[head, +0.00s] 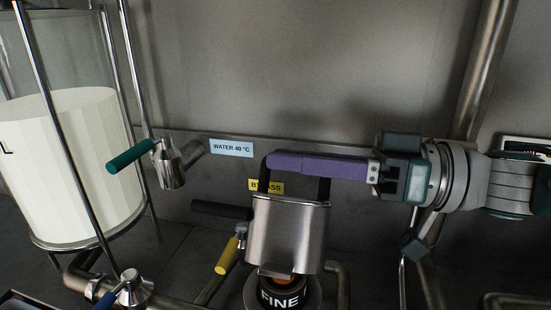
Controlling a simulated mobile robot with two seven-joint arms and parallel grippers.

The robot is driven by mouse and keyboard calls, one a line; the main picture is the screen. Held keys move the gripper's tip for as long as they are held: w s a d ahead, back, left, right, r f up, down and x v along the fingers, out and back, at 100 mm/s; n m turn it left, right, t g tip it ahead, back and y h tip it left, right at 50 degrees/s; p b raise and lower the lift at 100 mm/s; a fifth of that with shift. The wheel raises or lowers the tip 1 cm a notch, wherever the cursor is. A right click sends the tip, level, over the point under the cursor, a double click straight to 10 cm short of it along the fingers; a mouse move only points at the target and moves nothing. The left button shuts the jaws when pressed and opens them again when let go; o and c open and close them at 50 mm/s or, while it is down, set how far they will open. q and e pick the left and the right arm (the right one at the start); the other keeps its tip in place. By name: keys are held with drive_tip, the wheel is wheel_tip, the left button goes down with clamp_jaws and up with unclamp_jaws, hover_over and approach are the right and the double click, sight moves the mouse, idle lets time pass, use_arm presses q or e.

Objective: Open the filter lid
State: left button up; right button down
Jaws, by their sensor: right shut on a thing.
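The filter (283,296) stands at the bottom centre, with a black collar marked "FINE". A shiny metal lid (287,238) stands above the collar, with a black handle (324,190) on its top. The fingers hide the handle's upper bar. I cannot tell whether the lid is raised or tilted. My left gripper is out of view.
A glass tank with white contents (70,165) stands at the left. A teal-handled valve (170,168), a yellow-handled valve (228,254) and a blue-handled valve (128,288) lie left of the filter. A steel pipe (487,65) rises at the right. Labels read "WATER 40 °C" (231,148) and, partly hidden, "BYPASS" (274,188).

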drive_tip(key=shift+f, duration=0.2)
drive_tip(key=c, duration=0.9)
unclamp_jaws()
drive_tip(key=shift+r, duration=0.1)
drive_tip(key=shift+d, duration=0.15)
drive_tip(key=b+v, duration=0.1)
drive_tip(key=v, duration=0.8)
drive_tip(key=shift+s+d, duration=0.2)
drive_tip(key=shift+d, duration=0.1)
drive_tip(key=shift+a, duration=0.1)
